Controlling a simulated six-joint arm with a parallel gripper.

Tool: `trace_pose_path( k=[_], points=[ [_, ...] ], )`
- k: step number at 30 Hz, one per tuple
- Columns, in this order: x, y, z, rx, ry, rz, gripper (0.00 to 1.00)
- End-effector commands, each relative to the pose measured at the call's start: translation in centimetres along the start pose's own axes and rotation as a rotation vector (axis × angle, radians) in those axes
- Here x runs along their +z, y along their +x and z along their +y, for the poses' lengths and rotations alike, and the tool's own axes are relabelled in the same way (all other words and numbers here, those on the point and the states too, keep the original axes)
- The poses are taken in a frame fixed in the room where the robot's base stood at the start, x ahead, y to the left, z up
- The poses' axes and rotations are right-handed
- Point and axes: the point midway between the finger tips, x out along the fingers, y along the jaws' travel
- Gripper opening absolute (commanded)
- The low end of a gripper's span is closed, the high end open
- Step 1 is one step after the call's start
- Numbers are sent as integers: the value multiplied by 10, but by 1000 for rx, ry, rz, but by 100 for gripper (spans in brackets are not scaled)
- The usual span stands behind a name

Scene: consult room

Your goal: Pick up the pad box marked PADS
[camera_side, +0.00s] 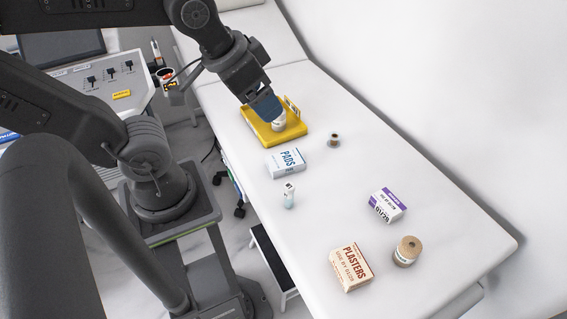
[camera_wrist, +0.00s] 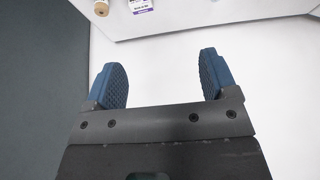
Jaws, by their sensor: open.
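The pad box (camera_side: 286,163) is white with blue PADS lettering and lies on the white couch, just in front of a yellow tray (camera_side: 262,134). Its label faces up toward the side camera. My gripper (camera_side: 265,106) appears above the tray in the side view, behind the pad box and apart from it. In the wrist view my gripper (camera_wrist: 165,80) has its two blue fingers wide apart with nothing between them. The pad box does not show in the wrist view.
A white item (camera_side: 278,124) is in the tray. A small bottle (camera_side: 289,195), a small spool (camera_side: 334,140), a purple-and-white box (camera_side: 387,205), a PLASTERS box (camera_side: 351,268) and a tan roll (camera_side: 407,251) stand on the couch.

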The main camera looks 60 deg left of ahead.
Motion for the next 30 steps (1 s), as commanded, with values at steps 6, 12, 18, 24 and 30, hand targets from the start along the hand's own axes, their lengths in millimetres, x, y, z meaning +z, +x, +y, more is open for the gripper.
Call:
trace_pose_path(
  k=[6,12,18,24,30],
  points=[
    [0,0,0,0,0,0,98],
    [0,0,0,0,0,0,100],
    [-12,14,-8,-15,6,-38,100],
    [-43,64,-37,-44,32,-149,100],
    [-60,130,-79,-50,59,-264,100]
  ],
)
